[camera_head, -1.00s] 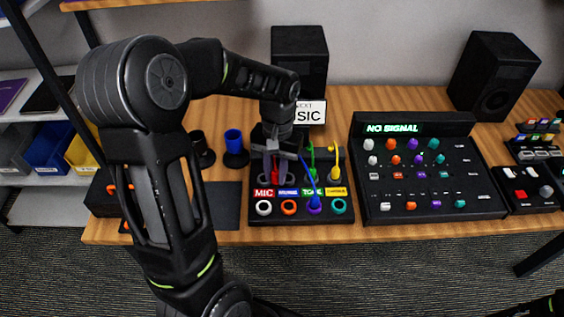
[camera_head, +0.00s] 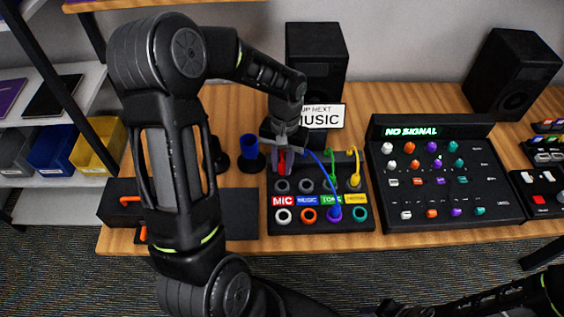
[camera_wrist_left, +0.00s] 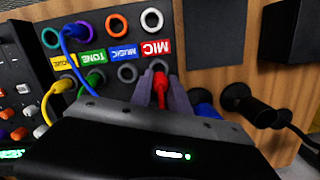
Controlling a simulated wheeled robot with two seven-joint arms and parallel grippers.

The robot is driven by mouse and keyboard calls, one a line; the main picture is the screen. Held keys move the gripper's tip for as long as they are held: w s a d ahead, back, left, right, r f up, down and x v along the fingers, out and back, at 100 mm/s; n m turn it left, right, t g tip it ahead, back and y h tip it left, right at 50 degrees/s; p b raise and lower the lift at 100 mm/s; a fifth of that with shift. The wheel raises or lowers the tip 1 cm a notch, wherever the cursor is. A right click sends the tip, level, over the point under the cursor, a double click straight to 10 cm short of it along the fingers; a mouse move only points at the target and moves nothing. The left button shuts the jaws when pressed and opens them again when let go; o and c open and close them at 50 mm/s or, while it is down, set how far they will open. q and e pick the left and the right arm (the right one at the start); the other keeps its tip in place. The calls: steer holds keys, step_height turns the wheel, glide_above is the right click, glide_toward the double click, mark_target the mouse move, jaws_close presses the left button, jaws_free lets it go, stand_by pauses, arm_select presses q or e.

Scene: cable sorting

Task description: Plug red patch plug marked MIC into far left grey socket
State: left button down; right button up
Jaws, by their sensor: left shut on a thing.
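My left gripper (camera_head: 281,172) is shut on the red plug (camera_head: 282,161), which points at the patch panel (camera_head: 272,229). The far left grey socket (camera_head: 282,186) shows as an empty-looking ring just in front of the fingers. The plug's tip looks close to this socket (camera_wrist_left: 158,66), but I cannot tell whether they touch. My right gripper does not show; only part of my right arm is at the lower right.
A blue plug stands in the purple-ringed socket (camera_head: 334,214); green (camera_head: 333,168) and yellow (camera_head: 355,170) plugs are at the right of the grey row. A mixer (camera_head: 381,218) stands right, speakers (camera_head: 316,64) behind.

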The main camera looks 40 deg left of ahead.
mark_target(282, 173)
arm_select(q)
steer(key=shift+f+b, duration=1.35)
steer(key=shift+f, duration=0.8)
steer(key=shift+f+b, duration=1.15)
steer(key=shift+f, duration=0.05)
stand_by(1.1)
steer(key=c, duration=1.2)
jaws_free()
steer(key=shift+o, duration=0.7)
steer(key=o, duration=0.4)
steer(key=shift+r, duration=0.1)
